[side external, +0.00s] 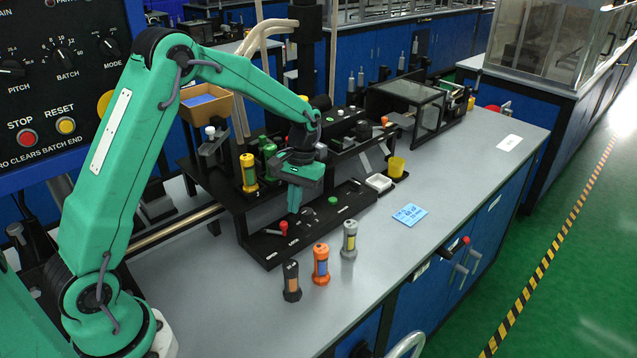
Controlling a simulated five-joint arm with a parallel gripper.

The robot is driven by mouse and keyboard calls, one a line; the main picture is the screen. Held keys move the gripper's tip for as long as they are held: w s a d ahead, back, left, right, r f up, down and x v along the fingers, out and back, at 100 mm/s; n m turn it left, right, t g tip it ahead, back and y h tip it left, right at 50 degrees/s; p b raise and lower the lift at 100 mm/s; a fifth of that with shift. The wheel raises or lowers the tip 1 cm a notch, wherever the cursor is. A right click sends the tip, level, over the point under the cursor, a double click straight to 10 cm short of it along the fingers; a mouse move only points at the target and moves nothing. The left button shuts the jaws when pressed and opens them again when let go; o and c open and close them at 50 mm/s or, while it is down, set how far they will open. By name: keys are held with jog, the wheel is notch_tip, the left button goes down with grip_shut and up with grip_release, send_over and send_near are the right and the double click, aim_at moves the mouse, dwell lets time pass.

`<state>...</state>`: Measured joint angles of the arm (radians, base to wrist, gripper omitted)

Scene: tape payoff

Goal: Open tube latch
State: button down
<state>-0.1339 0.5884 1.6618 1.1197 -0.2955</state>
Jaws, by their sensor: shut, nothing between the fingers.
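My gripper (294,207) is shut and empty, pointing down over the black base plate (262,247) on the bench. A small red-tipped lever (283,228) stands on this plate, just below and left of my fingertips. I cannot tell whether the fingertips touch it, or whether it is the tube latch. A green knob (332,200) is to the right on the same plate. Three capped tubes stand upright in front: a black one (291,281), an orange one (320,264) and a silver one (349,240). A yellow-and-green tube (249,173) stands upright at the rack behind.
A white tray (379,183) and a yellow cup (397,167) stand right of the plate. A blue note (409,214) lies on the grey bench (460,165). A clear-sided machine (415,105) stands at the back. The bench's front right is mostly clear.

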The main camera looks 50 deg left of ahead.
jog(key=shift+s+d+f, duration=0.1)
jog(key=shift+s+d, duration=0.2)
jog(key=shift+s, duration=0.3)
jog(key=shift+s+d, duration=0.25)
jog(key=shift+s, duration=0.35)
jog(key=shift+s+d+m, duration=0.25)
jog(key=shift+d+m, duration=0.15)
jog(key=shift+m, duration=0.5)
jog(key=shift+s+d+m, duration=0.45)
jog(key=shift+d+m, duration=0.05)
jog(key=shift+m, duration=0.5)
jog(key=s+m, duration=0.1)
jog(key=m, duration=0.1)
jog(key=s+d+m, duration=0.1)
jog(key=m, duration=0.1)
jog(key=shift+d+m, duration=0.1)
jog(key=shift+m, duration=0.2)
jog(key=shift+s+d, duration=0.1)
jog(key=shift+s, duration=1.6)
jog(key=shift+d, duration=0.1)
